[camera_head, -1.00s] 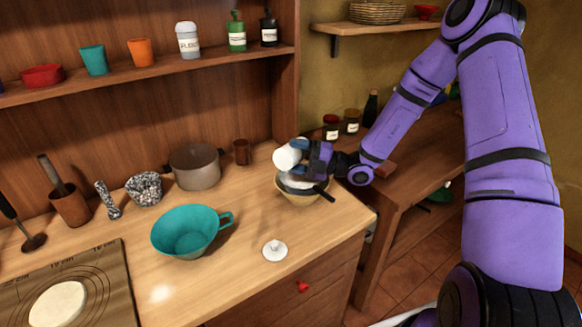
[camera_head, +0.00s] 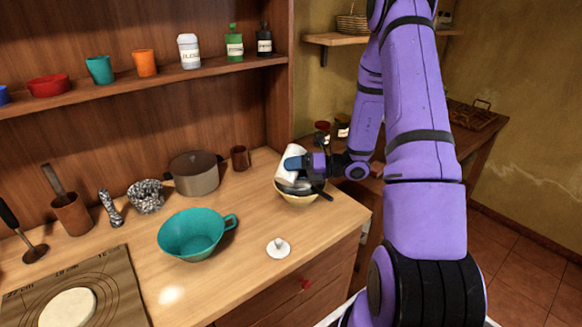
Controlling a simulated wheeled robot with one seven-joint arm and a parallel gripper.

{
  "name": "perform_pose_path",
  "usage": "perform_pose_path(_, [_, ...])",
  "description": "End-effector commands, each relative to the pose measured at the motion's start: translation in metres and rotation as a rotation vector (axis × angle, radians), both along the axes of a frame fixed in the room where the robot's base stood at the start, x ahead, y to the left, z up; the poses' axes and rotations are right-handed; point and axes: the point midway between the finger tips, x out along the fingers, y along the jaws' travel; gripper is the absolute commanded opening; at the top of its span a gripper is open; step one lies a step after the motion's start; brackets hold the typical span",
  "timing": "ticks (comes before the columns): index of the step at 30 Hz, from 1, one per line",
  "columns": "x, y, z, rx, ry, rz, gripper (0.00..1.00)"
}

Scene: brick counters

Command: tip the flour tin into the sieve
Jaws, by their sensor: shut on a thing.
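My gripper (camera_head: 303,166) is shut on the white flour tin (camera_head: 290,160) and holds it steeply tilted above the sieve. The dark sieve (camera_head: 290,187) sits over a cream bowl (camera_head: 297,200) near the counter's right end, its dark handle pointing right. The tin's lower end is close to the sieve; I cannot tell whether they touch. The tin's mouth and any falling flour cannot be made out. The gripper and tin hide part of the sieve.
A white knobbed lid (camera_head: 278,247) lies on the counter in front. A teal colander-like bowl (camera_head: 193,236) stands left of it, and a brown pot (camera_head: 194,174) behind. A rolled dough disc (camera_head: 68,308) lies on a mat (camera_head: 117,290). Labelled bottles line the shelf (camera_head: 160,74) above.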

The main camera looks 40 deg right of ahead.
Motion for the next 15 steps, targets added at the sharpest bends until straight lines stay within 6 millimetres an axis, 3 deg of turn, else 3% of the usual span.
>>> perform_pose_path(15, [0.01, -0.018, -0.01, -0.558, -0.305, 0.0, 0.31])
